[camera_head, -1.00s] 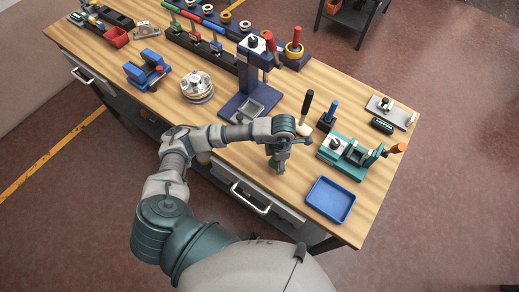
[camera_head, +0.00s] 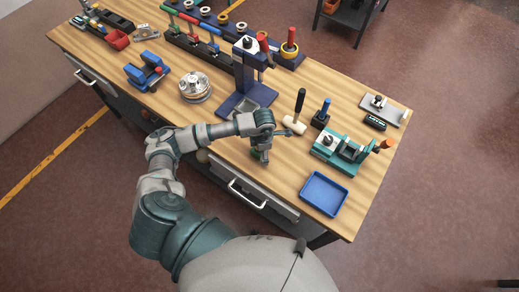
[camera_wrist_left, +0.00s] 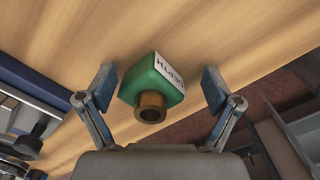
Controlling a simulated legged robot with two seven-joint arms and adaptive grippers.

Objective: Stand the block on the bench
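A green block (camera_wrist_left: 152,82) with a white face lettered "DEPTH" and a brass ring (camera_wrist_left: 151,106) on one end shows in the left wrist view, against the wooden bench top (camera_wrist_left: 215,30). My left gripper (camera_wrist_left: 158,88) is open, with one finger on each side of the block and a gap visible on both sides. In the head view my left gripper (camera_head: 261,157) points down over the bench's front edge area. Only a little green of the block (camera_head: 256,154) shows there, mostly hidden by the gripper. My right gripper is not in view.
A blue tray (camera_head: 324,194) and a teal vise (camera_head: 343,148) stand to the right. A round metal fixture (camera_head: 195,87) stands to the left. A drawer handle (camera_head: 246,194) juts out below the front edge.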

